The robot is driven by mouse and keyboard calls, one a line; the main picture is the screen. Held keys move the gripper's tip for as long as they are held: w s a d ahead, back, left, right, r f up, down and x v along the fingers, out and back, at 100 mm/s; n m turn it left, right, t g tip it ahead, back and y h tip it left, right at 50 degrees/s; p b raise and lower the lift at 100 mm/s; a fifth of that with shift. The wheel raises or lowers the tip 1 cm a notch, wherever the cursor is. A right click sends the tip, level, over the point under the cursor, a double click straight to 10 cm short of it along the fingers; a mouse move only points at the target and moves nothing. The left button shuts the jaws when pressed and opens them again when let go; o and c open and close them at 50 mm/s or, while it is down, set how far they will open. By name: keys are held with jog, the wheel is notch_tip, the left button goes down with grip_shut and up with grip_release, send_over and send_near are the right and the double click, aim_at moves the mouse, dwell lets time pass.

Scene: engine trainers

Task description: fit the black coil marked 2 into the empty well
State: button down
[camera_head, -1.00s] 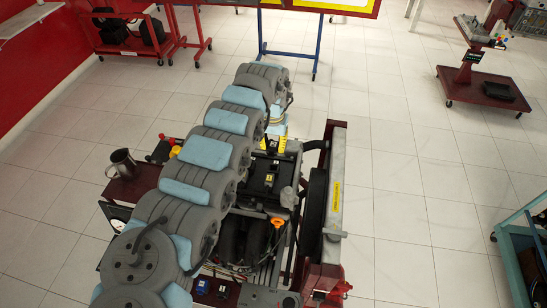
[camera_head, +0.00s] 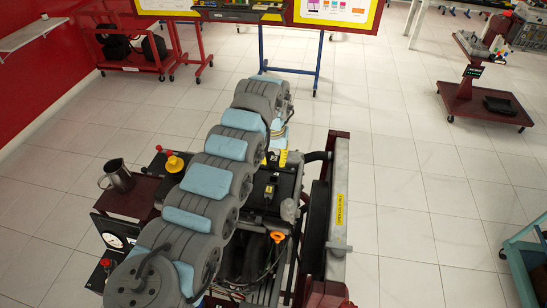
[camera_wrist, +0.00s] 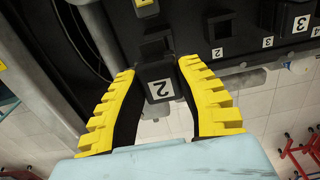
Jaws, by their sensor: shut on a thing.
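In the wrist view, my gripper (camera_wrist: 165,98) has its two yellow-ridged fingers on either side of a black coil (camera_wrist: 157,72) with a white "2" label, and it is shut on it. The coil is in front of a black panel. A dark square opening (camera_wrist: 218,27) with a "2" plate below it is up and right of the coil and looks empty. Another dark square shape (camera_wrist: 154,46) is just above the coil; I cannot tell if it is a well. In the head view, the gripper's yellow fingers (camera_head: 280,158) show past my arm at the engine; the coil is hidden.
A grey pipe (camera_wrist: 101,37) and a dark cable run at the left of the wrist view. Open tiled floor lies right.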

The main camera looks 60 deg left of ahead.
notch_tip(320, 180, down, 2)
jog(key=shift+f+b, duration=0.1)
jog(key=shift+b, duration=0.3)
jog(key=shift+f+p, duration=0.55)
jog(key=shift+f, duration=1.75)
dwell(0.7)
jog(key=shift+c, duration=1.7)
grip_release()
jog(key=shift+r+p, duration=1.1)
jog(key=shift+p, duration=0.15)
jog(key=shift+r+p, duration=0.35)
jog(key=shift+p, duration=0.05)
jog(key=shift+r, duration=0.1)
